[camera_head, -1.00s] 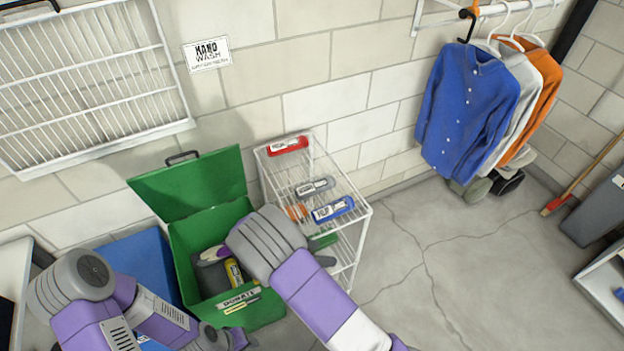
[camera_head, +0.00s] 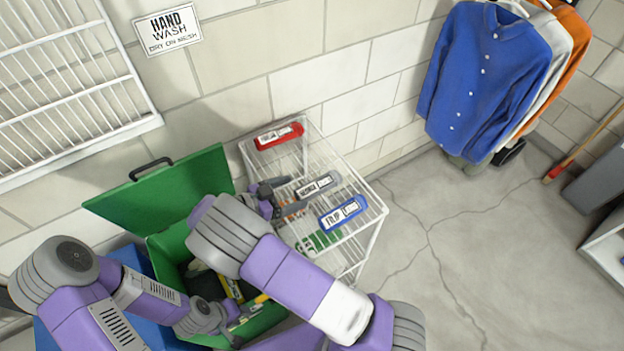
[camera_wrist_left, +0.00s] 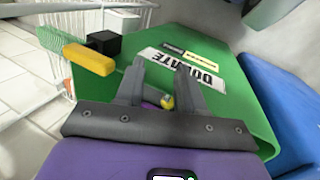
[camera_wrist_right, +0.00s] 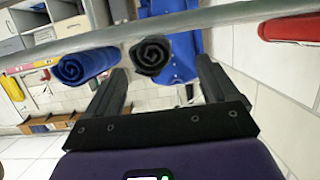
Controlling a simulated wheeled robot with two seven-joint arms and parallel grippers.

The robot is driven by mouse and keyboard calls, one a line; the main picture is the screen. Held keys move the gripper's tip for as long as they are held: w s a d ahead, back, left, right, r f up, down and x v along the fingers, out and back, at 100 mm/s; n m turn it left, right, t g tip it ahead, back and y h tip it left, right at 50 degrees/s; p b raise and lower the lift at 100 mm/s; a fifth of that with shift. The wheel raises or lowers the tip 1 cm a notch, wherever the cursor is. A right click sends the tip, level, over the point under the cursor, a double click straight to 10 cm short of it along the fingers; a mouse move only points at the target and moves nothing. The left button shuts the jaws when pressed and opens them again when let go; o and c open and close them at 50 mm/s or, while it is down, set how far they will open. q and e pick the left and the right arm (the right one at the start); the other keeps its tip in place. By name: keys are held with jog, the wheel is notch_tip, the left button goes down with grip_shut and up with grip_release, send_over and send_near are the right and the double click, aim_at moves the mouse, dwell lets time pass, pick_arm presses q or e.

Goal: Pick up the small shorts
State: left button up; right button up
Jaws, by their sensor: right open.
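Rolled garments with white labels lie on the top of a white wire rack: red (camera_head: 280,136), grey (camera_head: 316,186) and blue (camera_head: 343,213). The label print is too small to tell which is the small shorts. My right gripper (camera_head: 272,192) is open at the rack's left side, close to the grey roll. In the right wrist view the dark grey roll (camera_wrist_right: 150,58) shows end-on between the open fingers, apart from them, with the blue roll (camera_wrist_right: 85,66) to its left. My left gripper (camera_wrist_left: 160,65) is open and empty by the green bin's front label.
The green bin (camera_head: 172,185), lid open, holds dark and yellow items; its label (camera_wrist_left: 190,65) reads DONATE. A blue bin (camera_head: 135,262) stands beside it. Green and orange items lie on the rack's lower shelf. Shirts (camera_head: 488,80) hang on the right wall. Floor right of the rack is clear.

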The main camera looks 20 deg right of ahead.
aim_at(311, 185)
jog(key=x, duration=0.3)
jog(key=b+x, duration=0.1)
jog(key=x, duration=0.1)
jog(key=shift+s+d+r, duration=0.2)
jog(key=shift+s+d, duration=0.1)
jog(key=shift+d, duration=0.2)
jog(key=shift+w+d+f, duration=0.1)
jog(key=shift+d+f, duration=0.05)
jog(key=shift+d, duration=0.35)
jog(key=c, duration=1.2)
jog(key=shift+o, duration=0.2)
